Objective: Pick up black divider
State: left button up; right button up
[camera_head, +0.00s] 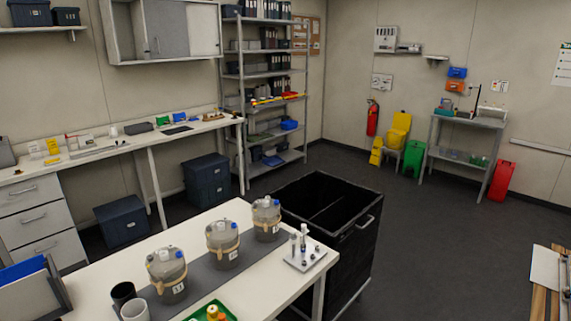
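A black open-topped bin (350,255) with a metal handle stands on the floor behind the near white table. A thin dark panel (328,214) seems to run across the inside of this bin; it is the thing most like a black divider, but the dark interior makes it hard to tell. A dark rack (62,284) holding a blue and a grey panel is cut off at the lower left. Neither of my grippers is in view.
The near white table (195,238) carries several lidded grey vessels (222,243), a black cup (122,293), a white cup (134,311), a green tray (212,312) and a small stand (305,252). Open floor (440,245) lies right of the bin. A wooden-edged surface (540,290) is at lower right.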

aim_at(331, 215)
jog(key=i+l, duration=0.2)
jog(key=l, duration=0.2)
jog(key=i+l+z, duration=0.1)
jog(key=l, duration=0.3)
jog(key=i+l, duration=0.35)
jog(key=z, duration=2.3)
jog(key=u, duration=2.25)
jog(key=i+l+z, duration=0.1)
jog(key=z, duration=0.25)
jog(key=i+l+z, duration=0.1)
jog(key=z, duration=0.25)
jog(key=i+z, duration=0.1)
jog(key=z, duration=0.25)
